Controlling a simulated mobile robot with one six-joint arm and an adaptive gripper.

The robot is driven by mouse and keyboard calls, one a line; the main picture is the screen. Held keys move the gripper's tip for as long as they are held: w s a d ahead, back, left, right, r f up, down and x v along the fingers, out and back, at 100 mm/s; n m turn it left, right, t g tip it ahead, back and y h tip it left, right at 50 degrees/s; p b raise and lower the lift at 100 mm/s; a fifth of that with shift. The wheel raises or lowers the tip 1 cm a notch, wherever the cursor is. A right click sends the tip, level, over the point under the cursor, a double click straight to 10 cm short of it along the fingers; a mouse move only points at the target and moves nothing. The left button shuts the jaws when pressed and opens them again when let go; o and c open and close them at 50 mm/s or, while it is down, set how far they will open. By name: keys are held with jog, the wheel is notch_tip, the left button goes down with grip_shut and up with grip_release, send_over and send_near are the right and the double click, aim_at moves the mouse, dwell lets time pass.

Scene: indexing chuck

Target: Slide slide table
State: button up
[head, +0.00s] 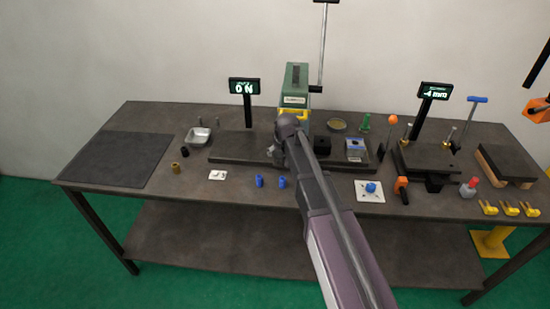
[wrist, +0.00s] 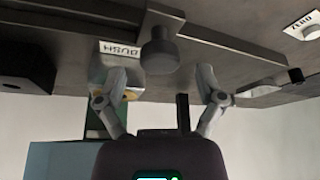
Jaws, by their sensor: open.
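The slide table shows in the head view as a long dark low slab (head: 240,148) under the green press (head: 296,85), with a black block (head: 322,145) and a grey-blue block (head: 356,150) to the right. In the wrist view, upside down, a round dark knob (wrist: 159,52) stands at the slab's edge beside a white PUSH label (wrist: 120,48). My gripper (wrist: 162,75) is open, its two fingers on either side of the knob. I cannot tell whether either finger touches it. In the head view my arm hides the knob and most of the gripper.
A display (head: 244,87) reads 0 N; another (head: 435,92) reads -4 mm. A ZERO plate (wrist: 304,25) lies near the slab. Blue pieces (head: 282,181) and a metal tray (head: 199,136) are nearby. A dark mat (head: 118,158) leaves free room at left.

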jog(key=shift+b+x, duration=0.5)
jog(key=shift+x, duration=0.25)
